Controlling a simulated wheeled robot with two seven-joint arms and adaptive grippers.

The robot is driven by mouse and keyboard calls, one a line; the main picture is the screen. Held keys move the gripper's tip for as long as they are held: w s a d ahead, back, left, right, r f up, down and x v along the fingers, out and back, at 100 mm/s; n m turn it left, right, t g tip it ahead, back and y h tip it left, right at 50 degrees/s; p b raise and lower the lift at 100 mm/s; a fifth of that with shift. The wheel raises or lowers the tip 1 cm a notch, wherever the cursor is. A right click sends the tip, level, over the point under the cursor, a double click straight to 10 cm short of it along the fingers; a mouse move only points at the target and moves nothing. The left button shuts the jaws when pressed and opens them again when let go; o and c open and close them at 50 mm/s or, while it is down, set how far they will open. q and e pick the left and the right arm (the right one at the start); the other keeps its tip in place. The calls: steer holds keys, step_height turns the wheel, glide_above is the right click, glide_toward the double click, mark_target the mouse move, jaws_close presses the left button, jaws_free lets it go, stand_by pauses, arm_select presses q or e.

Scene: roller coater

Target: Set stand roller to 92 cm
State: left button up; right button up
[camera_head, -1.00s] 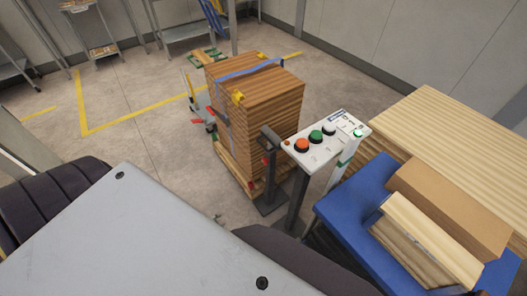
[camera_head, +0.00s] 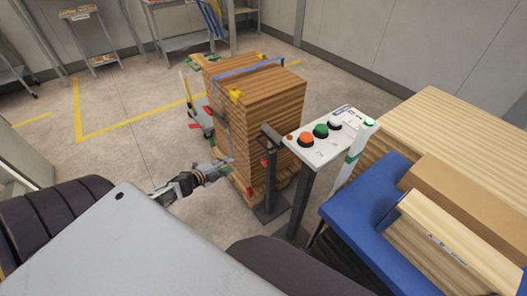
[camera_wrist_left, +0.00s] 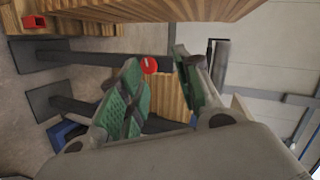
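The stand roller (camera_head: 271,181) is a dark grey post on a flat base with a short roller on top, standing upright in front of the stacked boards. A small red knob (camera_head: 264,162) sits on its post. In the left wrist view, which is turned sideways, a red knob (camera_wrist_left: 149,65) appears between the finger ends, beside the dark post (camera_wrist_left: 95,60). My left gripper (camera_head: 229,162) is left of the stand and apart from it in the head view. Its green-padded fingers (camera_wrist_left: 157,55) are spread and empty. No height scale is readable. My right gripper is not in view.
A strapped stack of boards (camera_head: 270,105) on a pallet stands just behind the stand. A control panel (camera_head: 328,140) with orange, green and white buttons is close to its right. A blue table (camera_head: 350,215) with wood pieces is at right. Floor (camera_head: 125,110) at left is clear.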

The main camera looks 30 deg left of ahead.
mark_target(264, 146)
arm_select(q)
steer(key=w+d+r+m+h+b, duration=0.3)
steer(key=d+r+m, duration=0.2)
steer(key=r, duration=0.2)
steer(key=shift+d+r+h, duration=0.15)
steer(key=shift+r+h, duration=0.15)
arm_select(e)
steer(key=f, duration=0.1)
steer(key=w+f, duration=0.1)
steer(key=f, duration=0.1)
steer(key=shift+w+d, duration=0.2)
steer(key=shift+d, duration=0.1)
arm_select(q)
steer(key=shift+w, duration=0.2)
steer(key=shift+b+x, duration=0.65)
steer(key=shift+x, duration=5.9)
steer(key=shift+w+r, duration=0.1)
steer(key=shift+w, duration=0.1)
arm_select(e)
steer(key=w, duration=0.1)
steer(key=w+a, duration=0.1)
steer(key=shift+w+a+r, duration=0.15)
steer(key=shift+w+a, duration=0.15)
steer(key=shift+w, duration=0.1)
